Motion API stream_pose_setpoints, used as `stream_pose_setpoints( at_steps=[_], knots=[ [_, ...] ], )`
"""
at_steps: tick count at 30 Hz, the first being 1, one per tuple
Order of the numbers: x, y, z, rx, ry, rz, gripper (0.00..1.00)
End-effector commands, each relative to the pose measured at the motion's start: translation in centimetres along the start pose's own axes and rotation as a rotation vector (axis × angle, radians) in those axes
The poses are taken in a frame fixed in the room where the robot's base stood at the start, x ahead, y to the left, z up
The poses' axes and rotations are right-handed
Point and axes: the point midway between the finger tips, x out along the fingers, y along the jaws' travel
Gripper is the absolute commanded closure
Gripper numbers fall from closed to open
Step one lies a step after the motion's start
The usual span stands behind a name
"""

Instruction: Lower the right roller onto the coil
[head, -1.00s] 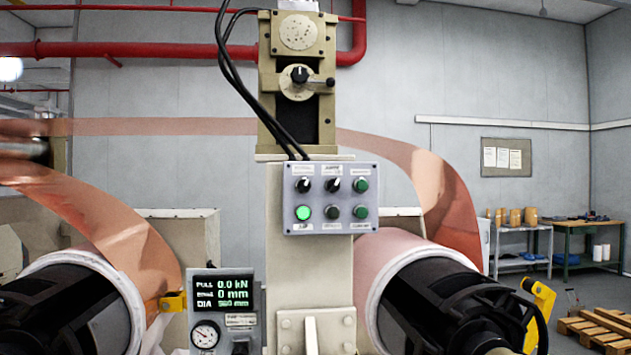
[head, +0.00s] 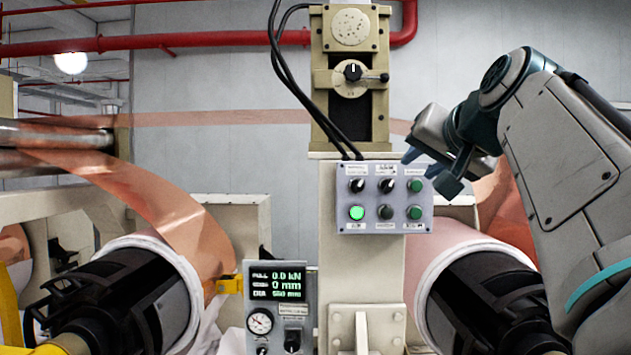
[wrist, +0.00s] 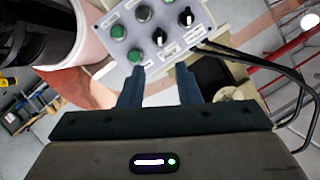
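The grey control panel (head: 344,196) is on the central column, with two black knobs, a lit green button (head: 356,212) at lower left, a dark button, and two green buttons on the right (head: 414,186). My gripper (head: 430,170) is in front of its upper right corner. In the wrist view my gripper (wrist: 158,77) is open and empty, with its left fingertip close to a green button (wrist: 134,55); contact cannot be told. The right coil (head: 437,258) is pale pink on a black hub, partly behind my arm. I cannot make out the right roller.
A display box (head: 279,292) reads 0.0 kN and 0 mm beside the column. The left coil (head: 170,262) has copper foil (head: 185,215) running over it. Black cables (head: 300,90) hang above the panel.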

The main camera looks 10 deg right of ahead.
Motion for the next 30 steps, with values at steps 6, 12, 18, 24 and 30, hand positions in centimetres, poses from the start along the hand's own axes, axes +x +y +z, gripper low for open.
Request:
stream_pose_setpoints(
  at_steps=[6,12,18,24,30],
  knots=[
    [4.3,0.0,0.0,0.001,-0.006,0.002,0.70],
    [8.6,0.0,0.0,0.001,-0.005,0.002,0.70],
    [11.5,0.0,0.0,0.000,-0.003,0.002,0.70],
    [12.7,0.1,0.1,0.000,-0.001,0.002,0.70],
    [12.7,0.1,0.1,-0.001,-0.001,0.002,0.70]
  ],
)
